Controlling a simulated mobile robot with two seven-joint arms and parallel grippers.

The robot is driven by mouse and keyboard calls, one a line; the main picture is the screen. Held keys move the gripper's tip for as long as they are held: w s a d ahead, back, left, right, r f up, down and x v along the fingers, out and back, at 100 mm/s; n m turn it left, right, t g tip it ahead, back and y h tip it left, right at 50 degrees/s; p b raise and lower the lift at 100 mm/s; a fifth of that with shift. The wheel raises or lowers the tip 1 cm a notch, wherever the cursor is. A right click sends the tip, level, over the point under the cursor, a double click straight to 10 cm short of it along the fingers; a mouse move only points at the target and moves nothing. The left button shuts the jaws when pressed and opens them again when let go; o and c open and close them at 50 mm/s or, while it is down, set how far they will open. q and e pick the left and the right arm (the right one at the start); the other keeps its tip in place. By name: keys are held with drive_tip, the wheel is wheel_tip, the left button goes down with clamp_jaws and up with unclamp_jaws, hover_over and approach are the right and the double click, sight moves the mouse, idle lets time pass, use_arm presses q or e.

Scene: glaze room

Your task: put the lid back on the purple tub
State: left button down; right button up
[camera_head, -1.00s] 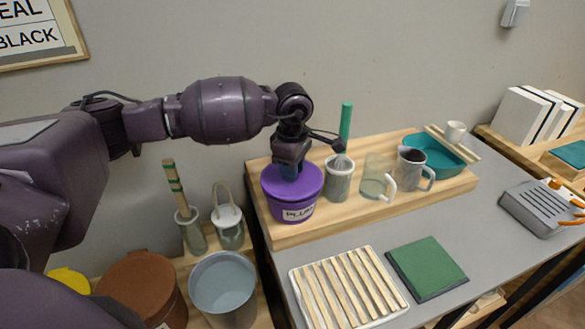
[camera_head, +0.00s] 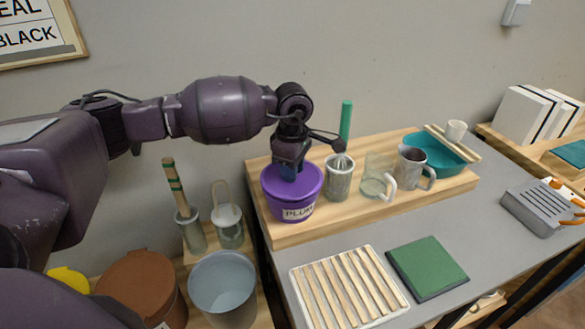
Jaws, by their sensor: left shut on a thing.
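The purple tub (camera_head: 287,212) with a "PLUM" label stands at the left end of the wooden riser. Its purple lid (camera_head: 309,180) lies over the tub's mouth and looks level. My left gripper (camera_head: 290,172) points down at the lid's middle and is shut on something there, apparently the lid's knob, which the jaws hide. I cannot tell whether the lid is fully seated all round. My right gripper is not in view.
A grey cup with a green-handled tool (camera_head: 338,182), a glass jug (camera_head: 374,181), a grey jug (camera_head: 411,170) and a teal bowl (camera_head: 440,154) stand right of the tub. A slatted rack (camera_head: 348,290) and green tile (camera_head: 427,267) lie in front. A grey bucket (camera_head: 223,287) stands lower left.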

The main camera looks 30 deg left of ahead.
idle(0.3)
use_arm(q)
drive_tip(key=shift+c, duration=1.7)
unclamp_jaws()
drive_tip(key=shift+r, duration=0.1)
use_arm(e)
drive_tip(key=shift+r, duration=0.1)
use_arm(q)
drive_tip(key=shift+r+p, duration=1.4)
drive_tip(key=shift+r, duration=2)
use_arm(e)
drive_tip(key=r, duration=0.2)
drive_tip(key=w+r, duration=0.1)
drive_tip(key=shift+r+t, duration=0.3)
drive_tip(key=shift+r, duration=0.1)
use_arm(q)
clamp_jaws()
